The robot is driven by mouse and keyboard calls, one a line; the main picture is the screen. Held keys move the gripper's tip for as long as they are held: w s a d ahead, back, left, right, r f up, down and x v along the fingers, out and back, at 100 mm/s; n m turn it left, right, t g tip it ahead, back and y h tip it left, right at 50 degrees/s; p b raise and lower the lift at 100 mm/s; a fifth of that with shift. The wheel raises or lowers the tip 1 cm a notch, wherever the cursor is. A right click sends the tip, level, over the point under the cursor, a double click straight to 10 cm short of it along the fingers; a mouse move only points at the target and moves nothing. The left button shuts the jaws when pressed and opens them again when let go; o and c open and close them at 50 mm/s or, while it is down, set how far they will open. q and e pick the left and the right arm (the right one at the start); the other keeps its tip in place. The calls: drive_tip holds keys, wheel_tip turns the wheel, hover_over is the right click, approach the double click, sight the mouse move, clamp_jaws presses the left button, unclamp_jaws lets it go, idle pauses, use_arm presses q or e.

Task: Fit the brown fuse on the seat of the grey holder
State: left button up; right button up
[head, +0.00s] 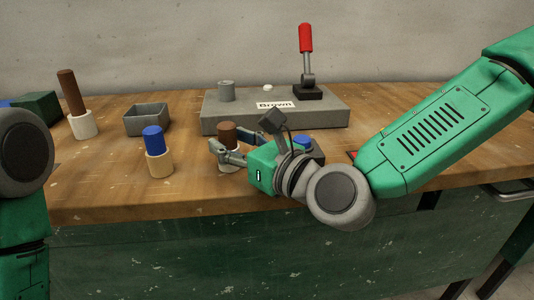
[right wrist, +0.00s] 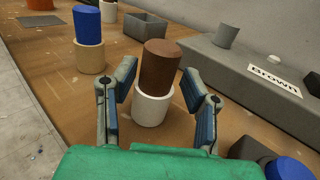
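The brown fuse (head: 228,132) is a short brown cylinder standing upright in a white cup (right wrist: 153,107); it also shows in the right wrist view (right wrist: 160,66). My right gripper (head: 219,153) is open, with its fingers on either side of the fuse and cup; the right wrist view shows gaps beside them. The grey holder (head: 330,118) is a flat block behind, with a label reading "Brown", a grey round stub (head: 226,91), a small white dome (head: 267,87) and a red-handled lever (head: 306,40). I cannot tell which part is the seat. My left gripper is out of view.
A taller brown cylinder (head: 71,92) stands in a white cup at the left. A blue cylinder (head: 153,138) stands in a tan cup. A grey bin (head: 147,119) and a dark green box (head: 38,107) are behind. A blue knob (right wrist: 290,168) is right of my right gripper.

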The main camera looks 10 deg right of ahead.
drive_tip(key=v, duration=0.2)
drive_tip(key=p+v, duration=0.1)
drive_tip(key=v, duration=0.2)
drive_tip(key=r+p+v, duration=0.1)
drive_tip(key=v, duration=0.1)
drive_tip(key=shift+s+d, duration=0.2)
drive_tip(key=p+v, duration=0.5)
drive_tip(key=p, duration=0.5)
drive_tip(key=shift+s+d+f+p, duration=0.1)
drive_tip(key=shift+d+f+p, duration=0.05)
drive_tip(key=shift+d+p, duration=0.15)
drive_tip(key=shift+a, duration=0.1)
